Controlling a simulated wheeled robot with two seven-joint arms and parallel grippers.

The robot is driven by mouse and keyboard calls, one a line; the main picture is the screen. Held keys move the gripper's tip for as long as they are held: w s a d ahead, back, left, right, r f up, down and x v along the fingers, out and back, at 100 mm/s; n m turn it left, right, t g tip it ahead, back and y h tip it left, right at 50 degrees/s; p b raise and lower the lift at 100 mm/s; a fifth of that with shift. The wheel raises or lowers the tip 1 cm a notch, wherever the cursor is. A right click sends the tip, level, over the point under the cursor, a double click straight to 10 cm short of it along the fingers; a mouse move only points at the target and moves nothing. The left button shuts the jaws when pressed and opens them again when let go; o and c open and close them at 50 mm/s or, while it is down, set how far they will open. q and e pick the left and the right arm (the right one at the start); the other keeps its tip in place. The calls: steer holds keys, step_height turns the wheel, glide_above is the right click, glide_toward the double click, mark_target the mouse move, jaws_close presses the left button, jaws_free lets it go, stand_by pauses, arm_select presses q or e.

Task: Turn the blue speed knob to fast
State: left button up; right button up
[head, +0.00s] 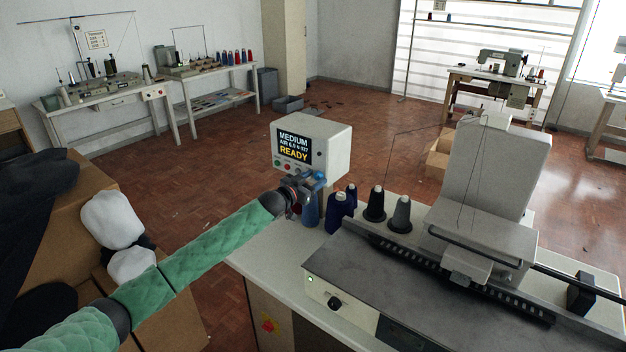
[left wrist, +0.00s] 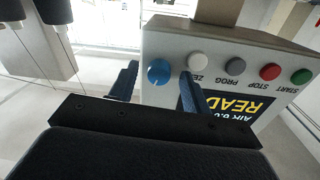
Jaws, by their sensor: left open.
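The blue speed knob (left wrist: 158,73) is on the front of a white control box, at the end of a row of buttons in the left wrist view. My left gripper (left wrist: 157,88) is open, with one dark finger on each side of the knob. I cannot tell whether the fingers touch it. In the head view my left gripper (head: 314,182) is at the lower right of the control box (head: 336,148) and covers the knob area. The box's screen (head: 294,146) reads MEDIUM and READY. My right gripper is not in view.
White (left wrist: 198,61), grey (left wrist: 235,66), red (left wrist: 270,72) and green (left wrist: 301,77) buttons sit beside the knob. Thread cones (head: 374,204) stand close to the gripper on the table. The buttonhole machine (head: 480,190) fills the right. Cardboard boxes (head: 50,235) are at left.

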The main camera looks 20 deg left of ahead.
arm_select(q)
steer(key=c, duration=1)
